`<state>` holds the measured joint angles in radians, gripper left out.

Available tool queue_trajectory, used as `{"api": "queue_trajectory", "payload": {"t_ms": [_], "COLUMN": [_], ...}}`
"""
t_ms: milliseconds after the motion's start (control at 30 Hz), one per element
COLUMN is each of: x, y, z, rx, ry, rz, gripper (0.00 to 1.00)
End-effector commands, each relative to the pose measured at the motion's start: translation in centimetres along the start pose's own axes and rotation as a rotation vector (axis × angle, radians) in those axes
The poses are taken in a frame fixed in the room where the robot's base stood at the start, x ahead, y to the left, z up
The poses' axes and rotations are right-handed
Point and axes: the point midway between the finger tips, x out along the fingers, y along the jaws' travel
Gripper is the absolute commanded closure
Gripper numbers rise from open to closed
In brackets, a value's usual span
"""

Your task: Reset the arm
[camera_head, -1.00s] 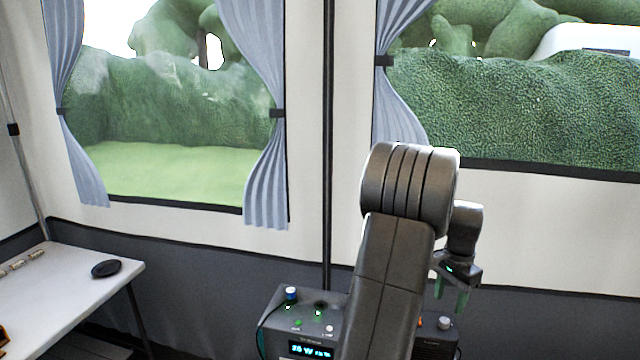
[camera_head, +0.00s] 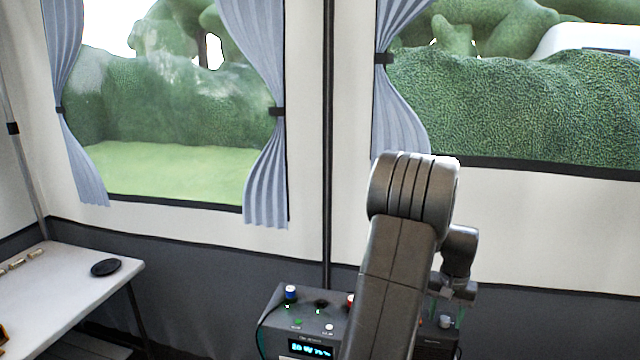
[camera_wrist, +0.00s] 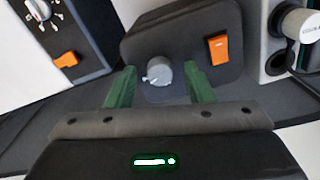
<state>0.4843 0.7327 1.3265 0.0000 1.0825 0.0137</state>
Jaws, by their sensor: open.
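My arm rises in the middle of the head view and bends over, with its wrist hanging down on the right. My gripper (camera_head: 449,314) is open, its two green fingers apart; they also show in the wrist view (camera_wrist: 160,76). In the wrist view a grey knob (camera_wrist: 158,73) on a dark box (camera_wrist: 183,34) sits between and beyond the fingertips. I see nothing held, and I cannot tell whether the fingers touch the box. An orange switch (camera_wrist: 218,49) is just right of the right finger.
A dark device with a lit display (camera_head: 310,350) stands left of my arm, with a blue knob (camera_head: 290,291) on top. A white table (camera_head: 60,297) at the left holds a black round dish (camera_head: 106,267). Curtained windows and a tent wall lie behind.

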Motion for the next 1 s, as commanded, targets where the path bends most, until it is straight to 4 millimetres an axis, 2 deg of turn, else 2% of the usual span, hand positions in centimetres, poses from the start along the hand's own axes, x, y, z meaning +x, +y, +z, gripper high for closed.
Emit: {"api": "queue_trajectory", "payload": {"t_ms": [800,1000], "x": [0.1,-3.9], "y": [0.0,0.0], "z": [0.0,-0.1], "rx": [-0.663,-0.658], "ry": [0.0,0.004], "rz": [0.0,0.001], "gripper": [0.52,0.52]}}
